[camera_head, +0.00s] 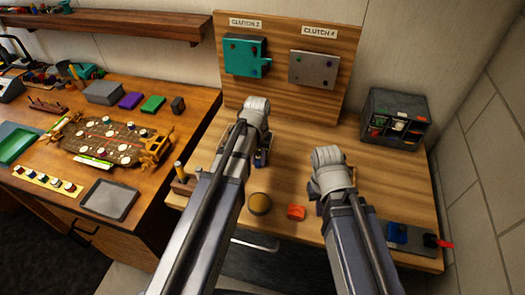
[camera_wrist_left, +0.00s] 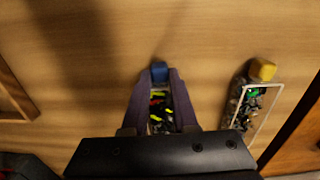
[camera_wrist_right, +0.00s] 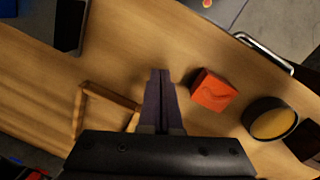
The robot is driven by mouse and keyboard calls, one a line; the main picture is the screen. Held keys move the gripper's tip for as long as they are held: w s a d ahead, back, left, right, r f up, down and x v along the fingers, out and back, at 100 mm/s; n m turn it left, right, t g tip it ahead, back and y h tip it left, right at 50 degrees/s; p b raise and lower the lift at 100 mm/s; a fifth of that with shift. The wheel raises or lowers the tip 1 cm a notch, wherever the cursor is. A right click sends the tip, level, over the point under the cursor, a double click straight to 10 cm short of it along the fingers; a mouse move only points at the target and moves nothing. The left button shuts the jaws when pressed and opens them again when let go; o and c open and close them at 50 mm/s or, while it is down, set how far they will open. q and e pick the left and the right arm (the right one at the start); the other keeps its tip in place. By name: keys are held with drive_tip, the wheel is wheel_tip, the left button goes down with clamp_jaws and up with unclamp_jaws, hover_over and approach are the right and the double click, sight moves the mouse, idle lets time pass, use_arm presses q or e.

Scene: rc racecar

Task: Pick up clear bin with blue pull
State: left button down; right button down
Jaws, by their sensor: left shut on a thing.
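The clear bin with the blue pull (camera_wrist_left: 158,113) holds small yellow, red and black parts. Its blue pull (camera_wrist_left: 160,73) points away from the wrist in the left wrist view. My left gripper (camera_wrist_left: 160,98) is shut on this bin, one dark finger along each side. In the head view my left arm mostly covers it; only a bit of blue shows by the left gripper (camera_head: 263,155). I cannot tell whether the bin touches the table. My right gripper (camera_wrist_right: 161,73) has its fingers together, empty, over the wooden table; my right arm hides them in the head view.
A clear bin with a yellow pull (camera_wrist_left: 256,103) stands right of the left gripper in its wrist view. An orange block (camera_wrist_right: 212,90), a round yellow-topped pot (camera_wrist_right: 270,120) and a wooden frame (camera_wrist_right: 104,108) lie near my right gripper. A dark drawer cabinet (camera_head: 393,118) stands at the back right.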

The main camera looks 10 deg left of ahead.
idle(0.3)
